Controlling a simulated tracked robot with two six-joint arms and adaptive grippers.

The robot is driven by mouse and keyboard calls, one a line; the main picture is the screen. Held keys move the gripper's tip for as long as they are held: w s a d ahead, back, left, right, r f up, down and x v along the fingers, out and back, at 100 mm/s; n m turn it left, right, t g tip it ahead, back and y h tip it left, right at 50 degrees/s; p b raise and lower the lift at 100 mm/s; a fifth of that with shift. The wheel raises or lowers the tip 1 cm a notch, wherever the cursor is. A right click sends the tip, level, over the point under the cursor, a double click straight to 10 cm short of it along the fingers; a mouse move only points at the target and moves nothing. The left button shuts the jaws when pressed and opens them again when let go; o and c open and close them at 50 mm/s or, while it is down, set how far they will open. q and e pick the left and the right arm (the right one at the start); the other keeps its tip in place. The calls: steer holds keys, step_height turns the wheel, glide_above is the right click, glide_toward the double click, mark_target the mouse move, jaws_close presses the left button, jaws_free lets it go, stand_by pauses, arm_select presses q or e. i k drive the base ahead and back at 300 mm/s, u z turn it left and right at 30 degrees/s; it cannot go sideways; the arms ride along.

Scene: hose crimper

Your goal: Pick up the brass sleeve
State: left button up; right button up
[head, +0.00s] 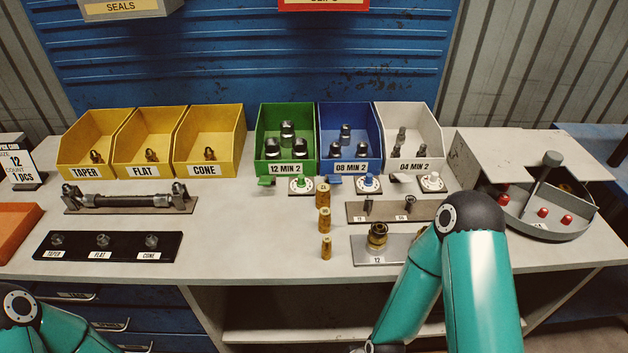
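Several brass-coloured pieces stand on the bench. Three upright brass cylinders form a column at the middle: a larger one with a mark on top (323,193), a middle one (325,219) and a small one (326,246). A wider brass ringed piece (377,237) sits on a grey plate labelled 12 (400,253). I cannot tell which piece is the brass sleeve. My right arm bends in front of that plate's right part and runs down to the bottom edge. My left arm shows only at the lower left corner. Neither gripper's fingers show.
Yellow bins (208,140) stand back left; green (285,125), blue (350,120) and white bins (408,125) stand back middle. A hose assembly (130,198) and a black fitting board (105,256) lie left. A round tray (560,228) is right. Bench between board and cylinders is clear.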

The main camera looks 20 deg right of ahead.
mark_target(323, 194)
steer(key=k, duration=1.1)
steer(key=u, duration=0.35)
steer(key=i, duration=0.7)
steer(key=z, duration=0.35)
